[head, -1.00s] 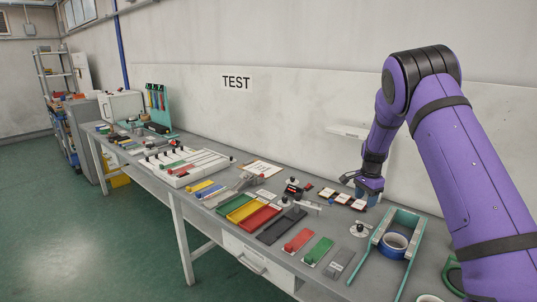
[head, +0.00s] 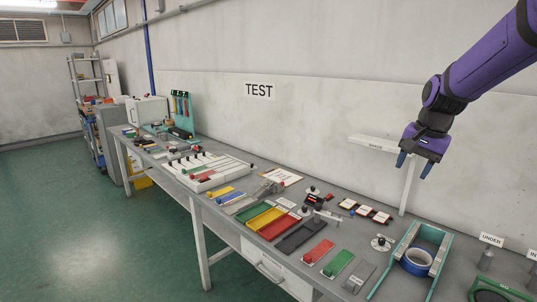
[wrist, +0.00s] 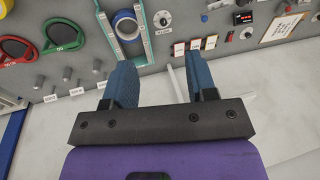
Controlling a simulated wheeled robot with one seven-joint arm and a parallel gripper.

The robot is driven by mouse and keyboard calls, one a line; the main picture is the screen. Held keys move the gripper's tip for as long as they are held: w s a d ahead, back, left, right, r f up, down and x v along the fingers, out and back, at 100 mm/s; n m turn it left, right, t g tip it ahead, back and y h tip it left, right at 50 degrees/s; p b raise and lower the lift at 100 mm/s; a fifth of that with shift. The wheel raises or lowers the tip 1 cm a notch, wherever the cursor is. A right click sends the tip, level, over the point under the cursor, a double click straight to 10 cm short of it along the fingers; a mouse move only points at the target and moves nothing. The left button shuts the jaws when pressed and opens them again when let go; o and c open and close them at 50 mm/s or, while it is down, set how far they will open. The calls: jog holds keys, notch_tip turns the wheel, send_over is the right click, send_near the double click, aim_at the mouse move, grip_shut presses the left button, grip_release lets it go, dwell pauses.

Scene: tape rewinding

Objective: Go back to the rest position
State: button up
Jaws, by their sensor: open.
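My gripper (head: 416,166) is raised above the bench near the wall, at the right in the head view. Its two blue fingers are apart with nothing between them. In the wrist view my gripper (wrist: 158,80) also shows open and empty. A blue tape roll (head: 417,262) sits in the teal frame (head: 447,250) on the bench, below my gripper and apart from it. In the wrist view the tape roll (wrist: 117,25) shows at the top.
The grey bench (head: 225,208) runs along the wall with several coloured trays, a white sorting panel (head: 207,172) and small fixtures. A wall shelf (head: 378,144) is just left of my gripper in the picture. Green rings (head: 500,290) are at the lower right.

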jog(key=s+a+r+n+t, duration=0.1)
jog(key=s+n, duration=0.3)
jog(key=s, duration=1)
jog(key=s+a+r+n+t+h, duration=0.1)
jog(key=s+a+r+n, duration=0.2)
jog(key=s, duration=1.2)
jog(key=shift+a+r+n+t, duration=0.4)
jog(key=shift+r+n, duration=0.2)
